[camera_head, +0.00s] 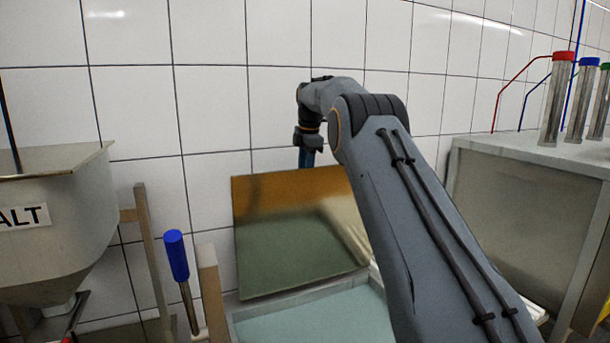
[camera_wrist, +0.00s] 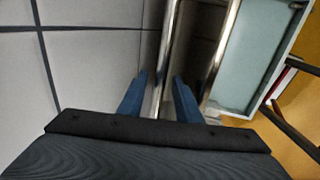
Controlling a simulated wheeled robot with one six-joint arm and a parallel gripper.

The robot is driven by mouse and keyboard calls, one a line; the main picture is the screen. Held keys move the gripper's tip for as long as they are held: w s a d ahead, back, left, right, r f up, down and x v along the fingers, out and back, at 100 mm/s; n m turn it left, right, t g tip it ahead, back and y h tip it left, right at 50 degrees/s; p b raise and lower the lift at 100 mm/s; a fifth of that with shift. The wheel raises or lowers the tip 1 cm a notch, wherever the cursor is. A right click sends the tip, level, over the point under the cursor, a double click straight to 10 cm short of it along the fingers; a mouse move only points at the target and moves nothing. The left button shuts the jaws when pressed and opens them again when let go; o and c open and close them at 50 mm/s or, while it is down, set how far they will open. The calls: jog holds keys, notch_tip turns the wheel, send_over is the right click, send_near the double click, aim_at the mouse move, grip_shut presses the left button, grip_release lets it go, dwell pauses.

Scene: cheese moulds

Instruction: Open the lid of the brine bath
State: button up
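The brine bath (camera_head: 300,318) stands low in the middle of the head view, holding pale green-blue liquid; it also shows at right in the wrist view (camera_wrist: 245,55). Its shiny metal lid (camera_head: 290,225) stands raised and steeply tilted at the back of the bath, near the tiled wall. My gripper (camera_head: 308,160) is at the lid's top edge, its tips hidden behind the lid. In the wrist view, the two blue fingers of my gripper (camera_wrist: 160,76) are apart. A metal bar (camera_wrist: 168,35) runs between them, with a gap visible beside it.
A salt hopper (camera_head: 60,225) is at left. A blue-handled tool (camera_head: 177,257) and wooden posts (camera_head: 212,293) stand between it and the bath. A steel cabinet (camera_head: 520,200) with capped tubes (camera_head: 556,100) is at right. The tiled wall (camera_head: 210,110) is close behind my gripper.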

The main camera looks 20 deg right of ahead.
jog(key=shift+r, duration=0.1)
notch_tip(320, 180, up, 8)
jog(key=s+b, duration=0.1)
jog(key=b, duration=0.1)
jog(key=shift+s+f, duration=0.25)
jog(key=shift+d, duration=0.1)
